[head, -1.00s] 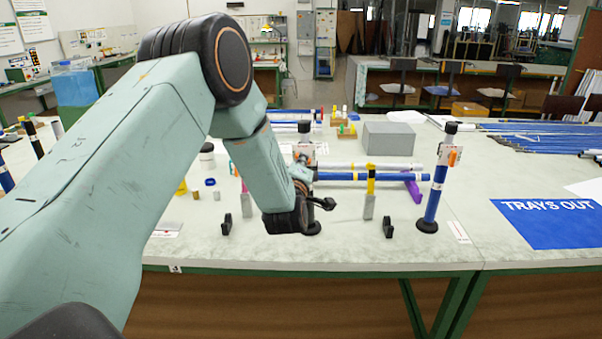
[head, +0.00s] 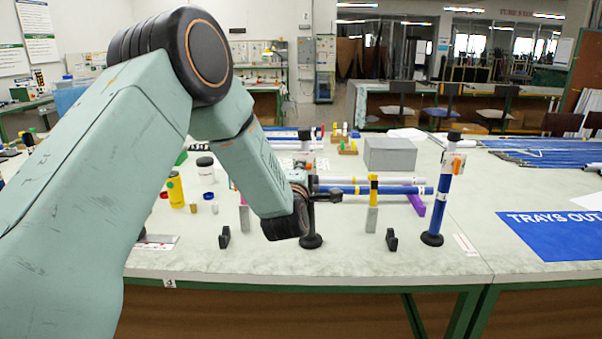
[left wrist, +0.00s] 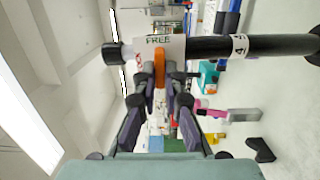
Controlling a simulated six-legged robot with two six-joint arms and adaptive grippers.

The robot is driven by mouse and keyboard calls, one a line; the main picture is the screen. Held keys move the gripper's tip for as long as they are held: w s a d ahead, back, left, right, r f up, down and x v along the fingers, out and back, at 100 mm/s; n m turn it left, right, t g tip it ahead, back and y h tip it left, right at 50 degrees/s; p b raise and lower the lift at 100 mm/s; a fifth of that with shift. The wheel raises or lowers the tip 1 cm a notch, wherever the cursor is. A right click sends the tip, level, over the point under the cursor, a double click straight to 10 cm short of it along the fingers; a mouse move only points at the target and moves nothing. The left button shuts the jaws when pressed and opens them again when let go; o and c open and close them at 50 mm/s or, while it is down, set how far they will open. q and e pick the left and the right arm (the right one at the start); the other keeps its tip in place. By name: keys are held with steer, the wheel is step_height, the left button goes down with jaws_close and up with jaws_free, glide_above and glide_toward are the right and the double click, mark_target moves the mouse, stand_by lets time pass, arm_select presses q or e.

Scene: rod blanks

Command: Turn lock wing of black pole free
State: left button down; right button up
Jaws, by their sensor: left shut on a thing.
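The black pole (left wrist: 215,46) runs sideways across the left wrist view, with a white band marked 4 near its right part. A white plate (left wrist: 173,41) marked FREE sits on it, with an orange lock wing (left wrist: 160,66) in front. My left gripper (left wrist: 161,75) is shut on the wing, one finger on each side. In the head view, the black pole (head: 311,222) stands upright on a round black base, its middle largely hidden by my left gripper (head: 325,192). My right gripper is not in view.
A blue pole (head: 437,203) with its own orange wing stands to the right. A blue rod (head: 395,190) lies level between the poles. Small black stands (head: 391,240) and a yellow-topped grey block (head: 372,210) are nearby. A grey box (head: 390,154) stands behind.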

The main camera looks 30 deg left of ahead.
arm_select(q)
steer(key=shift+f, duration=0.15)
steer(key=c, duration=1.4)
jaws_free()
steer(key=shift+s, duration=0.1)
steer(key=v, duration=1.1)
steer(key=shift+s+d, duration=0.2)
steer(key=shift+s, duration=0.15)
